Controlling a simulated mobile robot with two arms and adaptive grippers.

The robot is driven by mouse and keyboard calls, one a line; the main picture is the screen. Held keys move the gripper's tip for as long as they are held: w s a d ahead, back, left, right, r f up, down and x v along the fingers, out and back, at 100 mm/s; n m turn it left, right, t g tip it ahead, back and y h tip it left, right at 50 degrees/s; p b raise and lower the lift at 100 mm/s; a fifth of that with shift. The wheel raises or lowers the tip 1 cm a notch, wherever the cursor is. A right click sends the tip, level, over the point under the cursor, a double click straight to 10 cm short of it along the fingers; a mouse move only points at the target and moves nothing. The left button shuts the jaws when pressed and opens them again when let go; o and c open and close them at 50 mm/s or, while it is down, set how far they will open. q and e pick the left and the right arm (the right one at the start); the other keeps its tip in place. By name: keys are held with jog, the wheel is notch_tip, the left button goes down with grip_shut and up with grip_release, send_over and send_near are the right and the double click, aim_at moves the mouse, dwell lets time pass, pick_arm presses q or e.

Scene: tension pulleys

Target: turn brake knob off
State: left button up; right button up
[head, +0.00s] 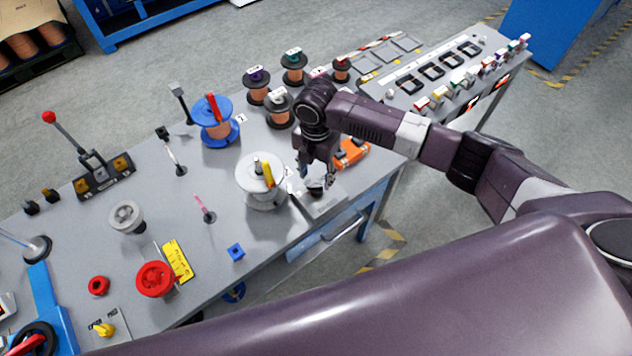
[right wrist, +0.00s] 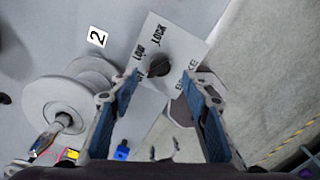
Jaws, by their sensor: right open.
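The brake knob (head: 316,190) is a small dark knob on a light grey plate (head: 327,207) near the table's front edge. In the right wrist view the knob (right wrist: 158,67) shows with a reddish mark, on the plate (right wrist: 182,42) lettered LOW, LOCK and BRAKE; another label is partly hidden by a finger. My right gripper (head: 317,179) is open, pointing down over the knob. In the right wrist view the knob appears between and just beyond the open fingertips (right wrist: 160,88), with nothing gripped. Contact cannot be told. My left gripper is not in view.
A white spool (head: 262,196) with a yellow tag stands close left of the plate. An orange item (head: 352,153) lies behind the gripper. Several wire spools stand at the back.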

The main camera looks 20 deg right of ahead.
aim_at(316, 186)
notch_tip(316, 186, up, 7)
dwell(0.3)
jog(key=shift+f, duration=0.15)
